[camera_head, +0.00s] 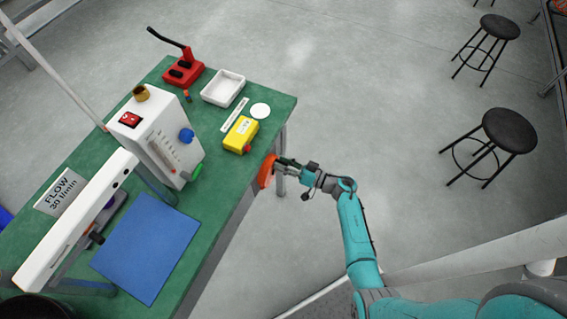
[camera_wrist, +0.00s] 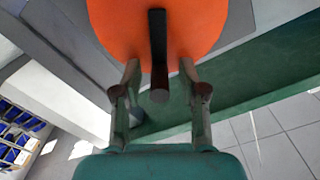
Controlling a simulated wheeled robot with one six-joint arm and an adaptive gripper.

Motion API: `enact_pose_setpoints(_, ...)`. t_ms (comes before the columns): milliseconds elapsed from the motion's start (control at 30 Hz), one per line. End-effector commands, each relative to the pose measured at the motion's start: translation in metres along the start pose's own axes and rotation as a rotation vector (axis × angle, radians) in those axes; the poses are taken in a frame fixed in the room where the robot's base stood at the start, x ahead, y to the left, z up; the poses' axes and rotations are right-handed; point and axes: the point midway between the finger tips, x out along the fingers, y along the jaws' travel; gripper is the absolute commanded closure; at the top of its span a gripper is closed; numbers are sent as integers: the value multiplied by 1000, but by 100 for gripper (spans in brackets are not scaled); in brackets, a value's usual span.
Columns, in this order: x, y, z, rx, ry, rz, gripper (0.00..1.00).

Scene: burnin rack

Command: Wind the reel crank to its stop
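The orange reel (camera_head: 267,170) is mounted at the side of the green bench, near its right corner. In the wrist view the orange reel (camera_wrist: 110,25) fills the top middle, with a dark crank handle (camera_wrist: 158,50) standing out from it towards the camera. My gripper (camera_head: 281,162) is at the reel's outer face. In the wrist view my gripper (camera_wrist: 160,72) is open, with one finger on each side of the handle and a visible gap on both sides. The reel's upper part is cut off in the wrist view.
The green bench (camera_head: 228,190) carries a yellow box (camera_head: 240,134), a white tray (camera_head: 223,88), a red lever device (camera_head: 184,72), a white flow unit (camera_head: 155,135) and a blue mat (camera_head: 147,245). Two black stools (camera_head: 509,130) (camera_head: 500,27) stand right. Floor beside the bench is clear.

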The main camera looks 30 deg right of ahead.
Motion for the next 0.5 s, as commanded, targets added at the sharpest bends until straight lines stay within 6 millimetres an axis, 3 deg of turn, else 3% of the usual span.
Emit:
enact_pose_setpoints(300, -2, 0, -1, -1, 2, 1, 57)
enact_pose_setpoints(500, -26, 1, -1, -1, 3, 5, 57)
